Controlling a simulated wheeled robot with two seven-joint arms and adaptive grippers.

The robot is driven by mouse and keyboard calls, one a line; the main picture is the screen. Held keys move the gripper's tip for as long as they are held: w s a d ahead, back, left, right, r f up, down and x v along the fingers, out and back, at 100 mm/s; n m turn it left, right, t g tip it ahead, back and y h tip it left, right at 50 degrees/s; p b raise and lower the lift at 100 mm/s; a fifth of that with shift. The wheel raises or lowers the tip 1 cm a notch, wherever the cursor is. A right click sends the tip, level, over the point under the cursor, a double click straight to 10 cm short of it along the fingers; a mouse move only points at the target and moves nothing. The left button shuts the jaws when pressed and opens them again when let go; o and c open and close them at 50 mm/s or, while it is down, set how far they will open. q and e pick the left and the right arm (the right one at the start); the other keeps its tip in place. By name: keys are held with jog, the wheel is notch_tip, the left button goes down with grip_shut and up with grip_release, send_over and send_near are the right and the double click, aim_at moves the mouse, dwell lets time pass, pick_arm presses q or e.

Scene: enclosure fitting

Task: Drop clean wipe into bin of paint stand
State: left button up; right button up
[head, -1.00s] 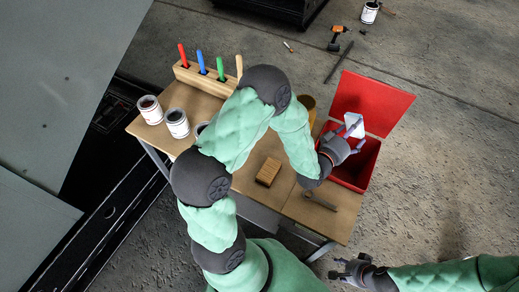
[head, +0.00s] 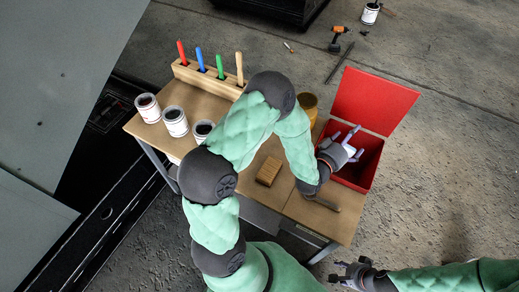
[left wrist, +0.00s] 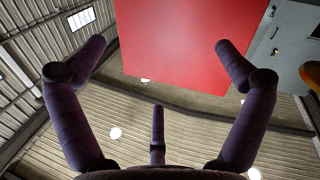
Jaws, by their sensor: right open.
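The red bin (head: 370,165) is at the right end of the paint stand (head: 325,219), its red lid (head: 373,100) standing open behind it. My left gripper (head: 352,139) is over the bin opening. My right gripper (head: 353,272) is open and empty, low over the floor.
A wooden block with coloured-handled tools (head: 207,77) stands at the stand's back. Several paint cans (head: 175,122) line its left side. A brown block (head: 268,171) and a yellow container (head: 307,103) are near my left arm. A drill (head: 337,35) lies on the floor behind.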

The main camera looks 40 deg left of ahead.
pick_arm(q)
jog(key=shift+s, duration=0.1)
jog(key=s, duration=1.2)
jog(key=shift+a, duration=0.15)
jog(key=shift+w, duration=0.1)
